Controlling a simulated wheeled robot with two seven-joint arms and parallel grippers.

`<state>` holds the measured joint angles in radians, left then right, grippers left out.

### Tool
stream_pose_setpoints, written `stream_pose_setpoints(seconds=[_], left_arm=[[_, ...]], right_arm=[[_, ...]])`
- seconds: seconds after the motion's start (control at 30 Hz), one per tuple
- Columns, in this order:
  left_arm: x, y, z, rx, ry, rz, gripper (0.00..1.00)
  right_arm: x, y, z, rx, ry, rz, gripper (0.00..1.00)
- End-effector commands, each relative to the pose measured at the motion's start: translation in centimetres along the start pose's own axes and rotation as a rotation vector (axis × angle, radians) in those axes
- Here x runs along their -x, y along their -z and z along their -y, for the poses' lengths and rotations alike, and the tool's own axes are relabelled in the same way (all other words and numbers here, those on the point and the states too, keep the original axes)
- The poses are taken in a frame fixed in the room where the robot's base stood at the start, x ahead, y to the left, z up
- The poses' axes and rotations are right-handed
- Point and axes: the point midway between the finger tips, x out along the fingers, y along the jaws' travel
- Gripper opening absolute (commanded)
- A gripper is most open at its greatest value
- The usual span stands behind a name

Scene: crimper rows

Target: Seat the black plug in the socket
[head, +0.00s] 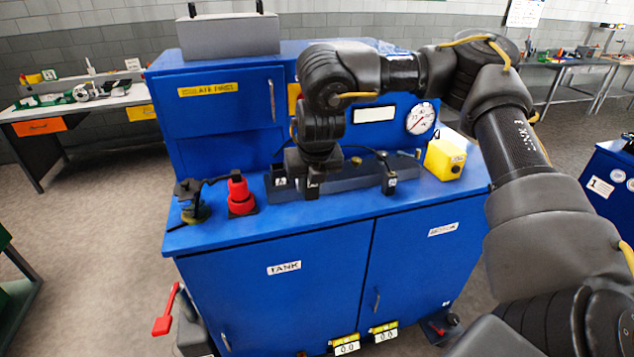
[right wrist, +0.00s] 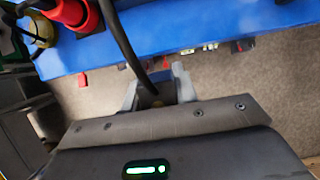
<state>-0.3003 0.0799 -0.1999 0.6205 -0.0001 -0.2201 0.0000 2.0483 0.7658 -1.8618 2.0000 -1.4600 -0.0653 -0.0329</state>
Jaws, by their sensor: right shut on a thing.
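My right gripper (head: 308,172) hangs low over the left end of the dark rail on the blue cabinet top. In the right wrist view its two grey fingers (right wrist: 156,88) are shut on a dark thing, apparently the black plug (right wrist: 150,99), with a black cable (right wrist: 124,45) rising from it. The plug is mostly hidden by the gripper; I cannot tell whether it touches the rail. A dark fitting with a raised cap and yellow-green base (head: 195,212), possibly the socket, stands at the cabinet's left front. My left gripper is not in view.
A red connector (head: 240,196) stands between the fitting and my gripper. The dark rail (head: 350,176) holds a black block (head: 388,183) at its right. A yellow box (head: 445,160) stands farther right. The blue cabinet's (head: 275,238) front edge is clear.

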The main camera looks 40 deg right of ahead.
Motion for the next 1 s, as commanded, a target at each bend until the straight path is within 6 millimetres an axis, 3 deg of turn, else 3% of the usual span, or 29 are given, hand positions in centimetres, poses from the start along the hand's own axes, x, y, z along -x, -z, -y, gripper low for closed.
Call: stream_pose_setpoints(seconds=[0.37, 0.57, 0.77, 1.0], left_arm=[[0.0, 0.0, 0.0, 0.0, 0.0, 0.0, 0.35], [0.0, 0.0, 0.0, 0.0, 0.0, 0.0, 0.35], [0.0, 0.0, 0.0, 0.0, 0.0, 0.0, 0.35], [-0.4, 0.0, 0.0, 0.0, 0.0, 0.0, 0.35]], right_arm=[[0.1, 0.0, -0.1, -0.012, 0.006, 0.0, 0.01], [0.2, 0.4, -0.2, -0.18, 0.081, 0.003, 0.01], [0.3, 1.8, -0.2, -0.576, 0.249, 0.006, 0.01], [0.1, 4.5, -0.9, -1.219, 0.512, 0.003, 0.01]])
